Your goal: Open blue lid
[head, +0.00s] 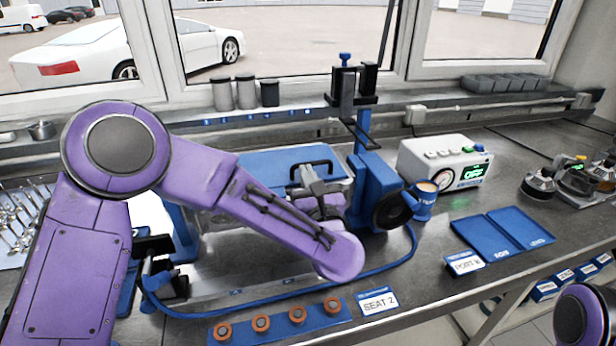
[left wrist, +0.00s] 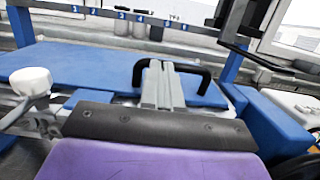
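My left gripper (head: 311,172) is at the handle. In the left wrist view, its grey fingers (left wrist: 162,85) lie side by side, close together, and overlap the middle of the handle bar. Whether they touch or pass under the bar cannot be told. My right gripper is out of view; only part of my right arm shows at the lower right.
A blue press-like stand (head: 371,185) and a mug (head: 425,199) are right of the lid. A white gauge box (head: 445,163) stands behind the mug. A blue strip (head: 280,322) with several copper-coloured rings is in front. Blue mats (head: 487,236) lie at right.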

